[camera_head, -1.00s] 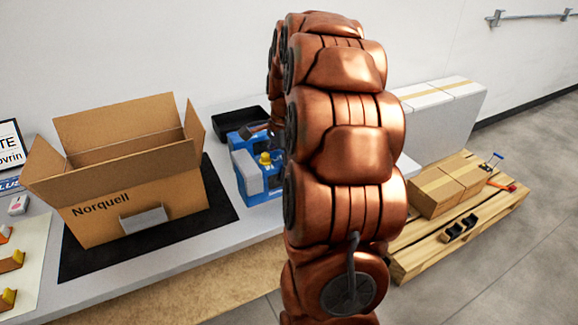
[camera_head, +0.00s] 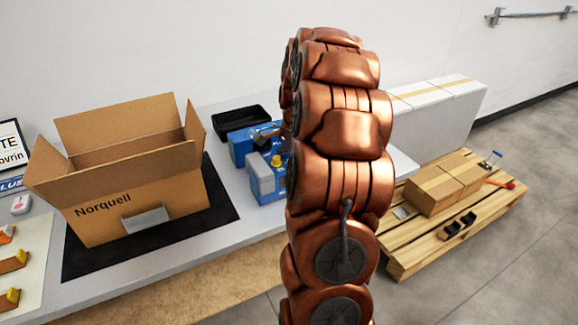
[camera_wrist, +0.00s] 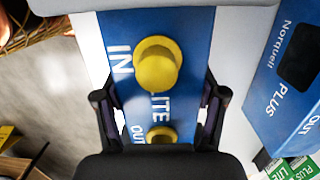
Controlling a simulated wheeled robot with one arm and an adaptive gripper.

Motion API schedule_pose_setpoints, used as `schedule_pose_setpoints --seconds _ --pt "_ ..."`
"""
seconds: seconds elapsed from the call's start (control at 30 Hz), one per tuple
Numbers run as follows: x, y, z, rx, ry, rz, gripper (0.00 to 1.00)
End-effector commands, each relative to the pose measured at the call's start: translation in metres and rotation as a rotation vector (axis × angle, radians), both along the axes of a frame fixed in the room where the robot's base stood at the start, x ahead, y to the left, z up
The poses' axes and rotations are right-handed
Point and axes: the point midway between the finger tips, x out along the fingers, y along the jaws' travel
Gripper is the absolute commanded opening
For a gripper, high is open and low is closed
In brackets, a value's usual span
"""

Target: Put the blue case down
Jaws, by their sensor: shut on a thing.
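The blue case (camera_wrist: 192,45) has yellow knobs and the lettering IN, LITE and OUT on top. My gripper (camera_wrist: 160,95) is shut on it, one finger at each side. In the head view the case (camera_head: 267,180) shows a pale grey end and is upright at the bench's right part; my arm hides its right side. I cannot tell whether its base touches the bench. A second blue case (camera_wrist: 285,80), marked Norquell PLUS, is beside it with a gap in the wrist view, and stands behind it in the head view (camera_head: 240,145).
An open Norquell carton (camera_head: 150,200) stands on a black mat (camera_head: 85,262) to the left. A black tray (camera_head: 240,118) lies at the back. The grey bench (camera_head: 235,228) has bare room between mat and case. A wooden pallet with cartons (camera_head: 420,242) is on the floor at right.

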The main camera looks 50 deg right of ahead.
Motion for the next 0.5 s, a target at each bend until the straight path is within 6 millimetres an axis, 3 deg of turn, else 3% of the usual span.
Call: schedule_pose_setpoints --seconds 0.33,0.37,0.5 --pt "0.0005 -0.0004 -0.0011 -0.003 -0.002 0.0 0.01" --pt "0.0004 -0.0005 -0.0014 -0.003 -0.002 0.0 0.72" --pt "0.0003 -0.0005 -0.0011 -0.003 -0.002 0.0 0.87"
